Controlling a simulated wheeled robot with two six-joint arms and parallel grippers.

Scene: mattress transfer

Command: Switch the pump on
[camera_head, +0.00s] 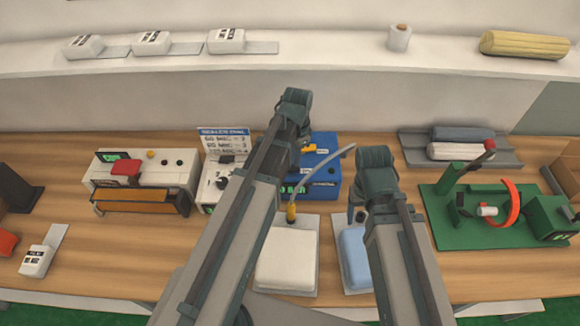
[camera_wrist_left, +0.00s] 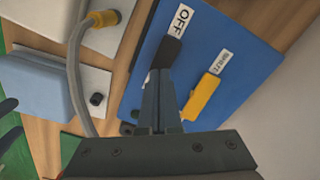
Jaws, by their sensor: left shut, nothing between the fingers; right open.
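The pump is a blue box (camera_head: 322,172), partly covered by my left arm in the head view. In the left wrist view its blue top (camera_wrist_left: 215,45) carries a black switch (camera_wrist_left: 170,50) beside an OFF label and a yellow lever (camera_wrist_left: 202,97) beside a white label. My left gripper (camera_wrist_left: 167,75) is shut and empty, its tips right at the near end of the black switch; whether they touch is unclear. A grey hose (camera_head: 326,162) runs from the pump to a yellow connector (camera_head: 291,212) at the white mattress (camera_head: 287,260). My right arm (camera_head: 376,165) hides most of its open gripper.
A blue mattress (camera_head: 354,258) lies right of the white one. A beige device (camera_head: 150,165) stands left, with a sign (camera_head: 224,140) near the pump. A green base (camera_head: 455,225) with a red ring stands right. Rolls (camera_head: 462,142) lie on a grey tray behind it.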

